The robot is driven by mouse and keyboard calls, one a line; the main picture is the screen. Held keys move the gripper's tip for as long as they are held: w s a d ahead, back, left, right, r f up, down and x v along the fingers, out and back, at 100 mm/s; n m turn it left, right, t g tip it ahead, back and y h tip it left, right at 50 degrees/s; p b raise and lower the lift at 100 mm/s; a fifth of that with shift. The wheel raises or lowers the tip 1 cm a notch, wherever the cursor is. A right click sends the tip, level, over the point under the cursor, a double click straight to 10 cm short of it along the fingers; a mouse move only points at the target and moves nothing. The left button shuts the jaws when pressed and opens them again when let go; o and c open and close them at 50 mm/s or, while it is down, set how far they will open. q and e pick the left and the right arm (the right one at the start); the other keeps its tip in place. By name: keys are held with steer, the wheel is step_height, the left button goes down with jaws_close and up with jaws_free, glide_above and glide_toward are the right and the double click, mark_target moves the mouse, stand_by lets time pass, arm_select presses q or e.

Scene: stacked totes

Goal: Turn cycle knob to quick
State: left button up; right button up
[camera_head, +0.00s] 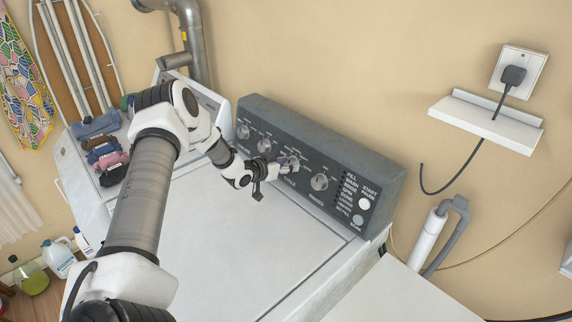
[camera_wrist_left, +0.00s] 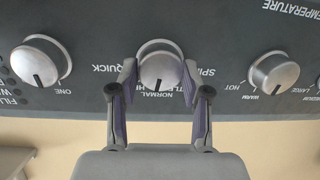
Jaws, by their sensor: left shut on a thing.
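The cycle knob (camera_wrist_left: 160,68) is a round silver dial on the dark control panel (camera_head: 225,110). In the left wrist view its dark pointer mark points down, toward the word NORMAL. The word QUICK (camera_wrist_left: 108,69) is printed to the left of the knob in that upside-down view. My left gripper (camera_head: 282,162) reaches the panel from the left in the head view. Its two fingers are shut on the sides of the cycle knob, which also shows in the head view (camera_head: 294,164). The fingers partly hide other labels. My right gripper is not in view.
A knob marked ONE (camera_wrist_left: 40,62) and a temperature knob (camera_wrist_left: 274,72) flank the cycle knob. Status lights and a round start/pause button (camera_head: 364,204) are at the panel's right end. The white washer top (camera_head: 230,225) in front is clear. Folded cloths (camera_head: 105,150) lie left.

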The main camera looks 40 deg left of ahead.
arm_select(q)
steer(key=m, duration=0.3)
steer(key=m+p, duration=0.1)
steer(key=m, duration=0.3)
steer(key=m+t+y+p, duration=0.1)
steer(key=m, duration=0.2)
steer(key=shift+d+f+m, duration=0.2)
steer(key=shift+d+m, duration=0.05)
steer(key=shift+m, duration=0.15)
steer(key=shift+m+p, duration=0.3)
steer(key=shift+m, duration=1)
steer(key=shift+t, duration=0.3)
steer(key=o, duration=1.2)
steer(key=shift+w, duration=0.1)
steer(key=shift+w+a+f, duration=0.15)
steer(key=shift+w+f, duration=0.05)
steer(key=v, duration=1.2)
